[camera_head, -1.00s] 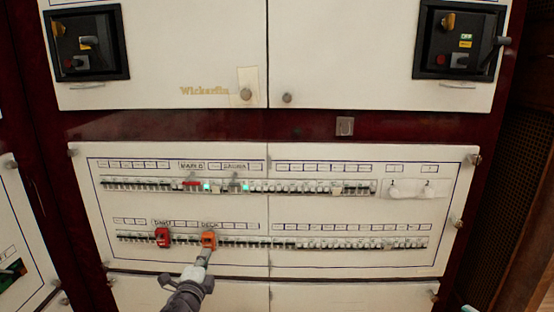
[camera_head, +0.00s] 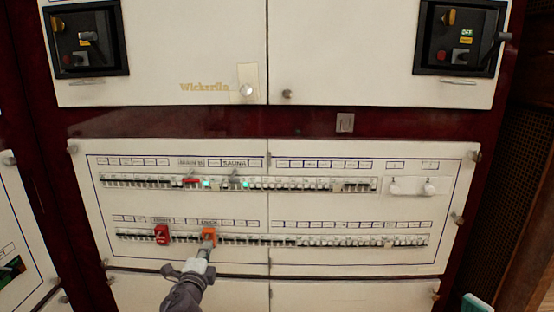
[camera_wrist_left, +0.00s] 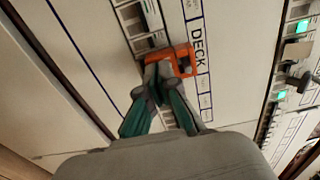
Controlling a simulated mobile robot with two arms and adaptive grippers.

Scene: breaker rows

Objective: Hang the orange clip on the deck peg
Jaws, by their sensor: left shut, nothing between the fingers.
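The orange clip (camera_head: 208,234) is at the lower breaker row, just under the DECK label (camera_wrist_left: 197,47). In the left wrist view the clip (camera_wrist_left: 184,60) shows as an orange frame beside that label. The deck peg cannot be made out behind the clip and fingers. My left gripper (camera_head: 207,247) is shut and empty, its fingertips right at the clip's near edge. In the left wrist view the fingertips (camera_wrist_left: 160,72) overlap the clip; whether they touch it is unclear. A teal-edged part at the lower right corner seems to be my right gripper (camera_head: 476,303), mostly out of frame.
A red clip (camera_head: 161,235) hangs left of the orange one on the same row. The upper row (camera_head: 300,185) has a red piece, a grey piece and green lights. Two white knobs (camera_head: 429,188) stick out at right.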

